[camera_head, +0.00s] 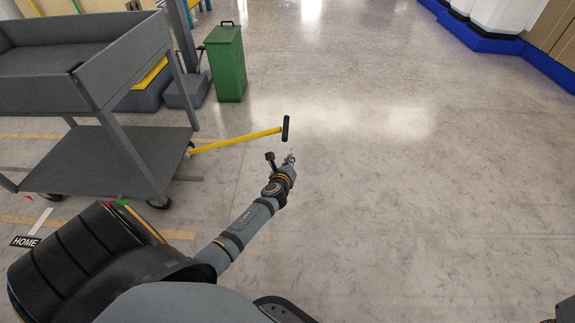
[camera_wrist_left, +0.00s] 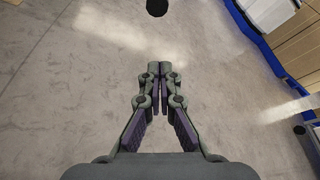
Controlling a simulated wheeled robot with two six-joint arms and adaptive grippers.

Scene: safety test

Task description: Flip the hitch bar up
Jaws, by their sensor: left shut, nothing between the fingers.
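The hitch bar (camera_head: 240,138) is a yellow bar with a black cross handle (camera_head: 286,128) at its far end. It reaches out to the right from the lower front of a grey cart (camera_head: 120,152) in the head view, close to level with a slight rise toward the handle. My left gripper (camera_head: 291,158) is just below the handle in the picture, apart from it. In the left wrist view the fingers (camera_wrist_left: 160,68) are shut with nothing between them. A dark round end (camera_wrist_left: 156,7), probably of the handle, shows at the top edge there.
A green bin (camera_head: 226,65) stands behind the bar, right of the cart. A blue-edged base with white units (camera_head: 497,16) lies at the far right. Open floor fills the middle and right. A HOME sign (camera_head: 25,241) is on the floor at left.

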